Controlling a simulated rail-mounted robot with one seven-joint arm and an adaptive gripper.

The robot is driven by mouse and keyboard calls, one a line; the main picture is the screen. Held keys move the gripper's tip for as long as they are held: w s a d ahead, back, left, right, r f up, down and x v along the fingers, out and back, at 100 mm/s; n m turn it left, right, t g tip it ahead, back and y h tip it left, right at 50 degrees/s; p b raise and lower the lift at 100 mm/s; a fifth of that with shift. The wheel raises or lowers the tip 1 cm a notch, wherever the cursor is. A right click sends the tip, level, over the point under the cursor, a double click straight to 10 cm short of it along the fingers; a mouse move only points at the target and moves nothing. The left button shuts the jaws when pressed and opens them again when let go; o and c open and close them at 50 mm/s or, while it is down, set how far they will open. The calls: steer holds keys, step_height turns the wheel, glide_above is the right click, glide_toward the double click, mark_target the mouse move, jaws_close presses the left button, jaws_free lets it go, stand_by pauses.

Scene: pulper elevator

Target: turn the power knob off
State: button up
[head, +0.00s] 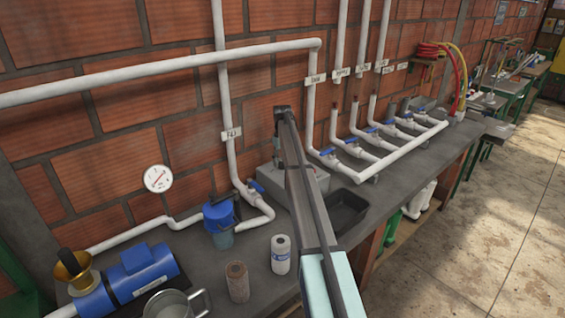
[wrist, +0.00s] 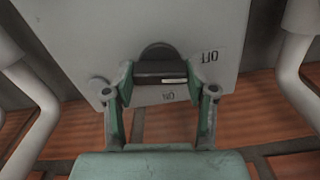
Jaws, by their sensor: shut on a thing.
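The power knob (wrist: 158,70) is a dark round knob with a bar grip and a short white mark. It sits on the face of a pale grey box (wrist: 85,35). In the wrist view, upside-down labels read OFF at the knob's upper right and ON just below it. The white mark is on the bar's right part, lying level. My gripper (wrist: 161,85) is shut on the bar, one green finger at each end. In the head view my arm hides the knob and fingers; part of a grey box (head: 268,182) shows behind it.
White pipes with blue-handled valves (head: 345,143) run along the wall right of my arm. A black tray (head: 347,208) lies to the right. A blue-lidded jar (head: 219,215), a white bottle (head: 280,254), a brown cylinder (head: 237,281) and a blue motor (head: 142,275) stand left.

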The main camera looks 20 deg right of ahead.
steer(key=shift+f+n, duration=0.1)
steer(key=shift+n, duration=0.9)
steer(key=o, duration=1.2)
steer(key=shift+c, duration=0.2)
step_height(320, 180, up, 12)
